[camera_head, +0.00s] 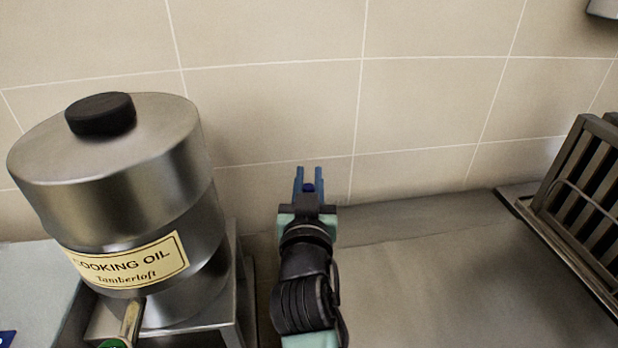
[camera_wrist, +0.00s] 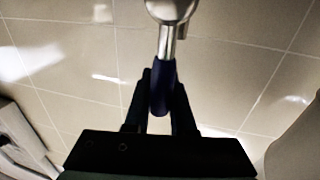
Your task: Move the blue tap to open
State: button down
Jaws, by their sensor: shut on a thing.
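The blue tap (camera_wrist: 161,92) fills the middle of the wrist view. It has a dark blue handle on a short metal stem, which runs up to a rounded metal body (camera_wrist: 172,9) at the top edge. My gripper (camera_wrist: 163,84) is shut on the blue handle, with one finger on each side. In the head view my gripper (camera_head: 308,176) points toward the tiled wall, and a small blue bit of the handle (camera_head: 308,187) shows between its fingers. The tap's metal body is not visible in the head view, so how far it is turned is hard to tell.
A steel cooking oil container (camera_head: 120,200) with a black knob stands left of my arm on a metal stand (camera_head: 240,290). A green-handled tap (camera_head: 112,343) shows below it. A slatted metal rack (camera_head: 580,200) is at the right. The steel counter between is clear.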

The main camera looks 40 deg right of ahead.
dwell(0.7)
jog(key=s+d+f+m+y+p, duration=0.3)
jog(key=d+f+m, duration=0.3)
jog(key=m, duration=0.8)
jog(key=shift+d+f+p, duration=0.35)
jog(key=shift+f+p, duration=0.15)
jog(key=shift+f, duration=0.15)
jog(key=shift+s, duration=0.1)
jog(key=c, duration=0.8)
grip_release()
jog(key=shift+o, duration=0.2)
jog(key=v, duration=1.3)
jog(key=shift+r, duration=0.3)
